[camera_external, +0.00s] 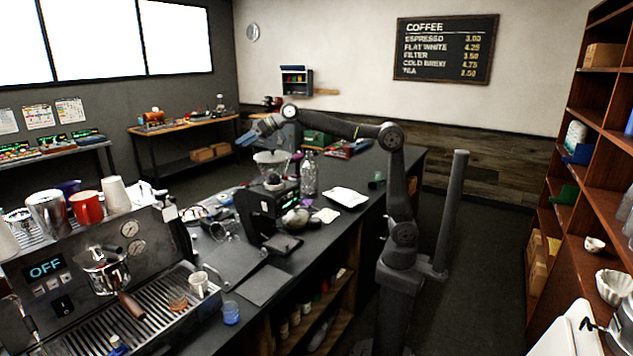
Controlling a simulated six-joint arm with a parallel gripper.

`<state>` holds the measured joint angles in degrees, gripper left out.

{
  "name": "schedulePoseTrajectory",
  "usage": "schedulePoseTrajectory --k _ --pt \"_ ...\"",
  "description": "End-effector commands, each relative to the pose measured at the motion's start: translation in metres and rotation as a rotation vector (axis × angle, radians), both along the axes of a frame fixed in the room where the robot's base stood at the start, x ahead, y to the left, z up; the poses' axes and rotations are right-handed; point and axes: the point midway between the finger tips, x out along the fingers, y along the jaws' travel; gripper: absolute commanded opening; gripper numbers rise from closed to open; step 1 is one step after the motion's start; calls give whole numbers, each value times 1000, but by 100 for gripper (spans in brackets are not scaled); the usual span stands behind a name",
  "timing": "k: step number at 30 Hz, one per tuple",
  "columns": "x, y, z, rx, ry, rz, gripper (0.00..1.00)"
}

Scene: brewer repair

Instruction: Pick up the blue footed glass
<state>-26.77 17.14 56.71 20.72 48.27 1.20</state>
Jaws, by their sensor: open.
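A small blue glass (231,314) stands upright on the dark counter, just right of the espresso machine's drip tray and near the counter's front edge. Its foot is too small to make out. My gripper (245,139) has light blue fingers and is open and empty. It is raised over the far part of the counter, well behind and above the blue glass.
The espresso machine (130,270) fills the left front, with a cup (199,285) on its drip tray. A black grinder or brewer (264,208) and a clear bottle (309,175) stand mid-counter. A dark flat mat (262,286) lies behind the glass.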

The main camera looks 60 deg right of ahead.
Motion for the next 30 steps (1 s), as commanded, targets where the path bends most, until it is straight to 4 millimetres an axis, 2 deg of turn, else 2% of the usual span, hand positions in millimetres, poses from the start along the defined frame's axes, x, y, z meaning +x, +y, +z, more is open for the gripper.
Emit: schedulePoseTrajectory --k 1,5,6,8,12,15,18,21,25,30 --pt "-22 32 -10 -8 12 56 69" --pt "-67 99 -52 -77 51 183 69" --pt "-81 118 -69 -111 65 223 69" --pt "-104 146 -97 -166 84 285 69" --pt "-162 206 -171 -328 110 438 69" --pt "-203 239 -221 -442 103 537 69" --pt "-234 261 -260 -532 84 613 69" --pt "-254 275 -285 -591 62 665 69" --pt "-265 282 -302 -624 50 691 69" --pt "-260 294 -327 -628 51 692 69"
